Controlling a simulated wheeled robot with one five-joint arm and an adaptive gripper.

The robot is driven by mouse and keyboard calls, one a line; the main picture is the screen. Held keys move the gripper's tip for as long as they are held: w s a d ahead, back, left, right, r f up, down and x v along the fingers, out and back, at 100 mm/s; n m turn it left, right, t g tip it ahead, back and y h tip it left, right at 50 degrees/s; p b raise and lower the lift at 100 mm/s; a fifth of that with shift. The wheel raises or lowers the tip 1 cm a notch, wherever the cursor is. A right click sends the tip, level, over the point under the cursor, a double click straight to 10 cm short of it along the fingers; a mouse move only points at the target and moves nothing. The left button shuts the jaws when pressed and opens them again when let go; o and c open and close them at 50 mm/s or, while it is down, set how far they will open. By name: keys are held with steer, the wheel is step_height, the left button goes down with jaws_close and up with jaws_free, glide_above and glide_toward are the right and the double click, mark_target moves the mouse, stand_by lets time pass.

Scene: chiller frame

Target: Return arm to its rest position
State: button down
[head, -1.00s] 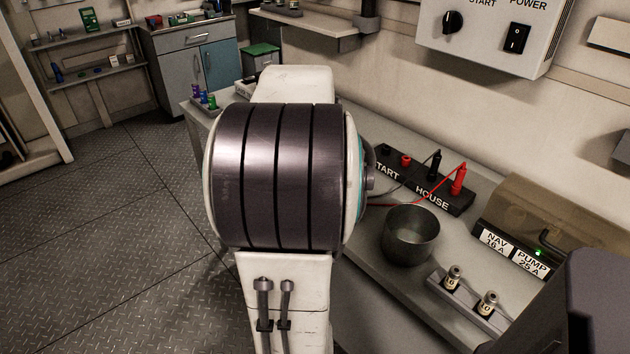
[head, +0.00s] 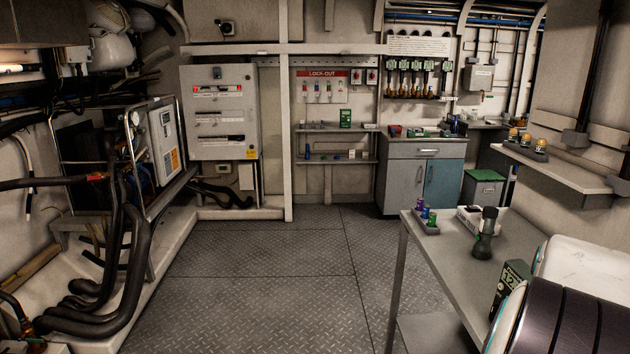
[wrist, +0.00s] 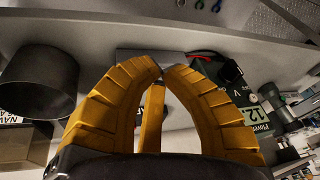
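My arm shows at the lower right of the head view, with its dark banded joint and white link over the bench. My gripper (wrist: 162,72) shows in the wrist view only. A dark box marked 12 (wrist: 252,108) is to the right, partly behind the right finger.
The grey bench (head: 457,262) runs along the right, carrying a dark flashlight-like item (head: 486,233) and a box marked 12 (head: 509,285). A shelf (head: 560,170) juts out above it. Black hoses (head: 125,235) and a panel stand left. The middle floor is clear.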

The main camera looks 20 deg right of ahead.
steer(key=s+a+f+n+g+y, duration=0.1)
steer(key=s+a+f+n+y, duration=0.2)
steer(key=a, duration=0.4)
steer(key=w+a+r+n+t+p, duration=0.1)
steer(key=a+r+n+p, duration=0.1)
steer(key=a, duration=0.6)
steer(key=w+a+r+n+p, duration=0.1)
steer(key=a+r+n+p, duration=0.2)
steer(key=a+n, duration=0.4)
steer(key=w+a+r+n+t+p, duration=0.1)
steer(key=a+r+n+p, duration=0.2)
steer(key=a, duration=0.8)
steer(key=shift+w+r+n+t+y, duration=0.25)
steer(key=shift+r+n, duration=0.2)
steer(key=shift+n, duration=0.25)
steer(key=shift+d, duration=0.1)
